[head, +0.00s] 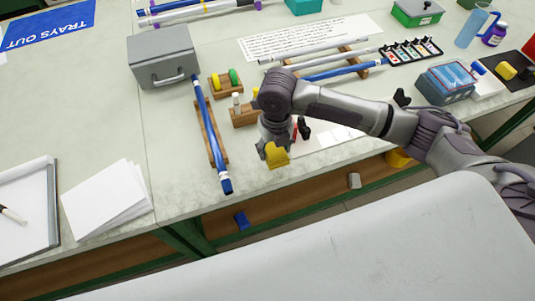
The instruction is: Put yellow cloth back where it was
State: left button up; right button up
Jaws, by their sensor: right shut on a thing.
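The yellow cloth (277,157) is in the jaws of my right gripper (270,149), near the front edge of the bench. The gripper is shut on it and points down. The cloth looks like a small folded piece, and its upper part is hidden between the fingers. I cannot tell whether it touches the bench top. My left gripper is not in view.
A blue rod (212,135) lies on a wooden rack left of the gripper. Behind are a grey box (163,56) and small wooden peg blocks (228,85). More rods and a blue caddy (447,82) are at right. Paper sheets (106,200) lie at left.

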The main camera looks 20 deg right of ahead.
aim_at(267, 146)
jog(key=shift+w+a+f, duration=0.55)
jog(key=shift+a+f, duration=0.15)
jog(key=shift+a, duration=0.15)
jog(key=shift+f+p, duration=0.45)
jog(key=shift+f, duration=1.45)
jog(key=shift+f, duration=0.2)
jog(key=o, duration=1)
jog(key=shift+r, duration=0.15)
notch_tip(267, 146, up, 12)
jog(key=shift+r+b, duration=0.1)
jog(key=shift+b, duration=0.35)
